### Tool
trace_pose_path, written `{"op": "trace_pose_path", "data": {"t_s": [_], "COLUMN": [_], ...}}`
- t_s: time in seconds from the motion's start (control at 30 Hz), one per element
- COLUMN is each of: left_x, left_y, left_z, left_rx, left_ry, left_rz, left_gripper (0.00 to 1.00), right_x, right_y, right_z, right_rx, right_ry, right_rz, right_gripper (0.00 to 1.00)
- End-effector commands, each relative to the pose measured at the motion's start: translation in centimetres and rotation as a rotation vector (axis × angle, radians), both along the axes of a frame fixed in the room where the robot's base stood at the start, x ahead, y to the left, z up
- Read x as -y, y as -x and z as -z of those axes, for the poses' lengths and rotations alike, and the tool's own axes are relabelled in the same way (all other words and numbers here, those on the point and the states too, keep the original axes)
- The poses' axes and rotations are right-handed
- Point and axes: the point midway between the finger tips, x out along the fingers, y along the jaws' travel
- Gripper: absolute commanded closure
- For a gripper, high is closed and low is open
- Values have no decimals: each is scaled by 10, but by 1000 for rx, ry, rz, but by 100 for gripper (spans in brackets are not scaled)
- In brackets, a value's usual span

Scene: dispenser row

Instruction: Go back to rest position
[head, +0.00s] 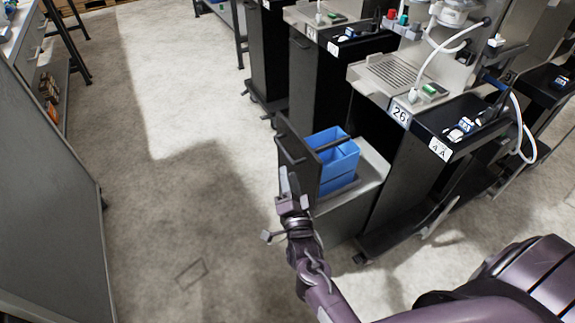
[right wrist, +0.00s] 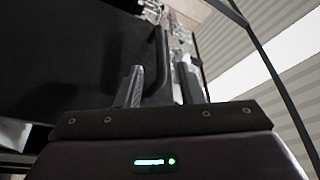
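My right gripper (head: 289,182) is at the left of the pulled-out drawer front in the head view, just below the drawer's dark handle (head: 290,153). In the right wrist view its two fingers (right wrist: 161,86) stand apart with a clear gap. The dark bar of the handle shows beyond and between them; I cannot tell whether they touch it. The drawer (head: 345,205) is open under the station marked 26 and holds blue bins (head: 337,172). My left gripper is not in view.
A row of dispenser stations (head: 395,110) runs along the right and back. A grey cabinet (head: 50,190) stands on the left. The pale floor (head: 170,150) between them is clear. The open drawer juts into this aisle.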

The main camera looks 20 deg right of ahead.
Motion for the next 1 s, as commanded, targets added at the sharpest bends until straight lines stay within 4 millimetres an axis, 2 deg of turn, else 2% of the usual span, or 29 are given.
{"op": "trace_pose_path", "data": {"t_s": [0.53, 0.63, 0.67, 0.77, 0.87, 0.9, 1.0], "left_x": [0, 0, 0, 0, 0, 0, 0], "left_y": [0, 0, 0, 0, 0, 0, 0], "left_z": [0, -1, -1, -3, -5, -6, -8], "left_rx": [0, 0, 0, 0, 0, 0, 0], "left_ry": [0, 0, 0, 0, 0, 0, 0], "left_rz": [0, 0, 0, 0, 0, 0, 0], "left_gripper": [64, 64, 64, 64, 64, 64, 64], "right_x": [-1, -5, -7, -19, -35, -40, -49], "right_y": [2, 3, 4, 12, 32, 45, 83], "right_z": [1, 15, 24, 70, 138, 167, 233], "right_rx": [-2, -41, -67, -207, -407, -492, -693], "right_ry": [1, 16, 28, 94, 197, 243, 361], "right_rz": [-1, -13, -20, -64, -139, -174, -269], "right_gripper": [66, 66, 66, 66, 66, 66, 66]}}
